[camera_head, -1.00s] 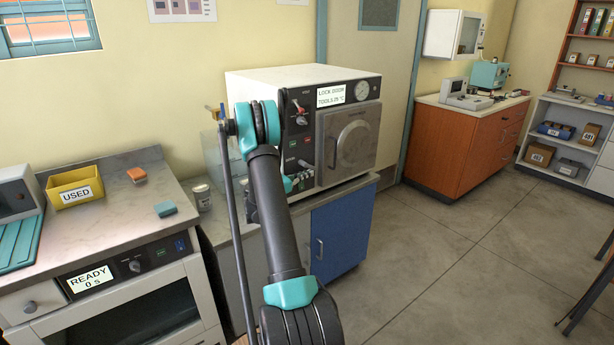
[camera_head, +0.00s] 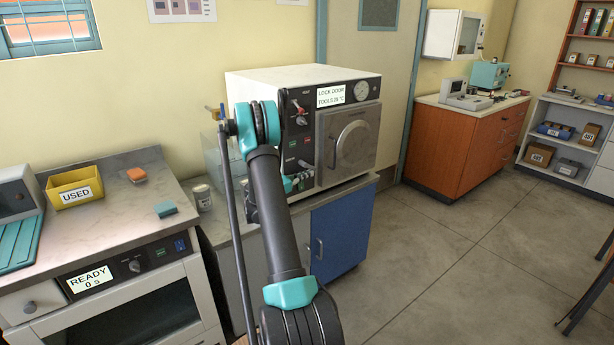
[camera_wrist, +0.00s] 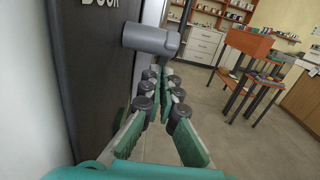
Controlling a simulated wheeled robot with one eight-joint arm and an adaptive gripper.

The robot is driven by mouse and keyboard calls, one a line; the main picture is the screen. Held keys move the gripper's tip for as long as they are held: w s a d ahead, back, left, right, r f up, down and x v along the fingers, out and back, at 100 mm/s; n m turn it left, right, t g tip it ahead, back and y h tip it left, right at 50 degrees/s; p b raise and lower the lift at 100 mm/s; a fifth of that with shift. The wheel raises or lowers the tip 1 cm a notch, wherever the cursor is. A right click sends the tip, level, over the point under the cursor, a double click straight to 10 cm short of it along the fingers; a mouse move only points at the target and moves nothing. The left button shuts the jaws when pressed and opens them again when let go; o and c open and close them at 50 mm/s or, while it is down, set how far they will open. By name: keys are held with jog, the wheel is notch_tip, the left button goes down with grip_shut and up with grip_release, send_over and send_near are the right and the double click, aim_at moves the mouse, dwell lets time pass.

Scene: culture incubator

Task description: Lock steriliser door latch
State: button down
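The steriliser (camera_head: 330,78) is a white box on a counter. Its grey door (camera_head: 357,142) appears closed, and its display (camera_head: 331,96) reads "LOCK DOOR" and "TOOLS 25 °C". In the wrist view a grey cylindrical lever (camera_wrist: 150,39) stands out from the dark panel (camera_wrist: 95,75), by lettering that seems to read "DOOR"; it looks like the latch. My gripper (camera_wrist: 163,78) has its fingertips together just below and in front of this lever, with nothing seen between them. Whether they touch the lever is unclear. In the head view my arm partly hides the gripper (camera_head: 292,184).
A dial gauge (camera_head: 362,90) and a red-marked control (camera_head: 299,112) are on the steriliser front. A white pot (camera_head: 203,198), a yellow "USED" bin (camera_head: 75,187) and an oven reading "READY 0 s" (camera_head: 90,278) are to the left.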

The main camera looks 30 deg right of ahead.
dwell(0.8)
jog(key=s+a, duration=0.1)
jog(key=a, duration=1.1)
jog(key=shift+f, duration=0.15)
